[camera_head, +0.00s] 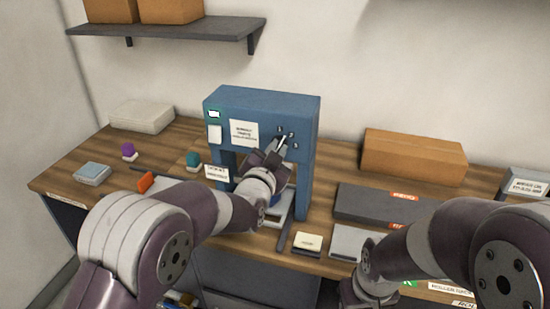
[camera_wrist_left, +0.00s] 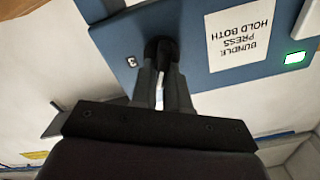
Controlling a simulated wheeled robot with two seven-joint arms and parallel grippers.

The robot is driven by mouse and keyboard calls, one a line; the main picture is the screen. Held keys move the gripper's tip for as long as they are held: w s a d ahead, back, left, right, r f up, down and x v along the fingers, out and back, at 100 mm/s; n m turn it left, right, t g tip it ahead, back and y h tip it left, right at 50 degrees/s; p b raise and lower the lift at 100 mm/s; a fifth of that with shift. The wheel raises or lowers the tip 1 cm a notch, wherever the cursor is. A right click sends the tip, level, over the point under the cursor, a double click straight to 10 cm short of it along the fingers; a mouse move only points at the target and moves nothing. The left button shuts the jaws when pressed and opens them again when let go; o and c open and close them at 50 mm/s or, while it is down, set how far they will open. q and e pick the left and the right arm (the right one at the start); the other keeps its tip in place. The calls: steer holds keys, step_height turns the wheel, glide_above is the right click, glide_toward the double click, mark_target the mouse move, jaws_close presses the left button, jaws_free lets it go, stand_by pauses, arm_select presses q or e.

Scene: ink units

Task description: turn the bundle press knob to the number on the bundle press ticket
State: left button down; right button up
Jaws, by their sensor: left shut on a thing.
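The blue bundle press (camera_head: 262,103) stands at the back middle of the bench. My left gripper (camera_head: 281,146) reaches its front at the right and is shut on the dark knob (camera_wrist_left: 160,47), which shows best in the left wrist view between the fingertips (camera_wrist_left: 161,75). Small number marks (camera_head: 291,135) surround the knob; one mark (camera_wrist_left: 131,61) looks like a 3. The knob's pointer is hidden. A white sign (camera_head: 244,133) on the press reads "BUNDLE PRESS HOLD BOTH". I cannot tell which paper is the ticket. My right gripper's fingers are out of view.
A white card (camera_head: 217,172) stands at the press's left, its text too small to read. A cream block (camera_head: 307,241) lies in front. A dark grey box (camera_head: 370,203) and a cardboard box (camera_head: 414,156) are at right. A shelf (camera_head: 165,30) hangs at upper left.

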arm_select(q)
steer(key=shift+d+m+b, duration=0.1)
steer(key=shift+m+b, duration=0.7)
steer(key=shift+m, duration=0.7)
steer(key=shift+r, duration=0.1)
steer(key=c, duration=1.1)
jaws_free()
steer(key=b+v, duration=0.2)
steer(key=v, duration=1)
steer(key=shift+s, duration=0.3)
